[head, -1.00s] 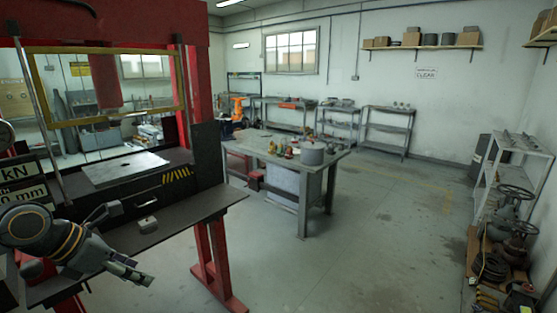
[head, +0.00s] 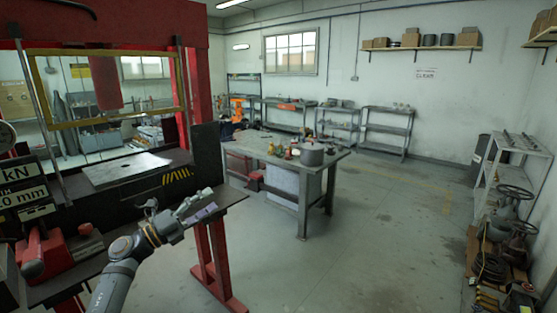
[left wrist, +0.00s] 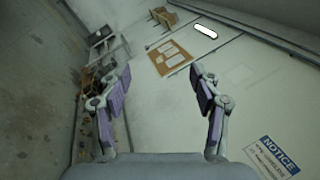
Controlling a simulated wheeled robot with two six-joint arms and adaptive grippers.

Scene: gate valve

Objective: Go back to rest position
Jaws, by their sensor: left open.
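My left gripper (head: 208,205) is at the end of the grey arm in the lower left of the head view, in front of the press table's right edge. Its two fingers stand wide apart with nothing between them in the left wrist view (left wrist: 160,78). Valves with handwheels (head: 516,195) stand at the far right of the head view, well away from the gripper. My right gripper is in neither view.
A red-framed press (head: 192,70) with a dark table (head: 232,193) fills the left side. A red tool (head: 40,262) lies at its lower left. A grey workbench (head: 339,157) with a pot (head: 312,155) stands mid-room. A rack (head: 510,150) is at right. Open floor (head: 390,245) lies between.

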